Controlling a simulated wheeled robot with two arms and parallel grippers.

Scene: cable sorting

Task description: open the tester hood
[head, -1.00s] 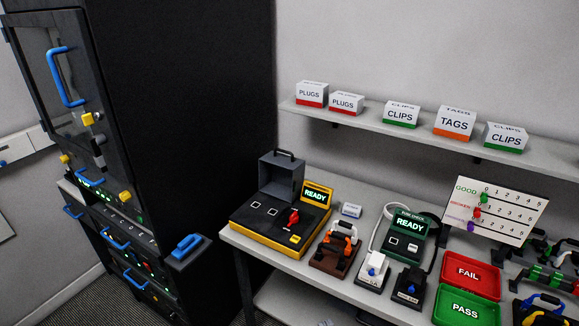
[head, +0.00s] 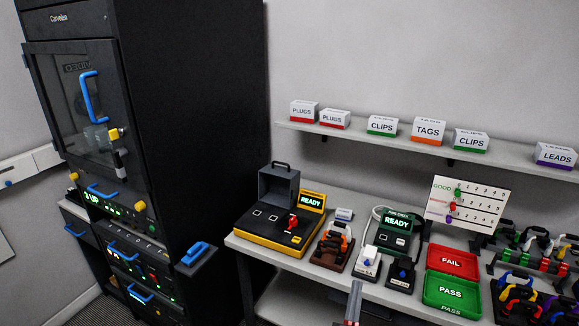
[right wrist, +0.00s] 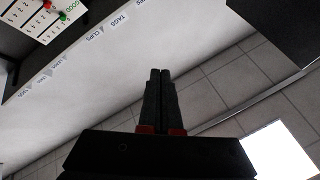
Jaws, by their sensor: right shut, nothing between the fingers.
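The tester (head: 262,238) is a yellow and black box on the bench, left of the bench's middle in the head view. Its grey hood (head: 277,185) stands upright at the back left of the box, with a dark handle (head: 280,164) on top. The panel in front of the hood is uncovered, with two square marks and a red switch (head: 292,222). A green READY display stands at its back right. My right gripper (head: 356,284) is at the bottom edge, right of the tester and apart from it. Its fingers are together and empty in the right wrist view (right wrist: 160,72). My left gripper is not visible.
Right of the tester are a brown stand with an orange-handled thing (head: 332,246), a green checker (head: 397,226), FAIL (head: 452,262) and PASS (head: 451,291) trays and cable racks. A shelf (head: 408,139) with boxes hangs above. A tall black cabinet (head: 200,120) stands left.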

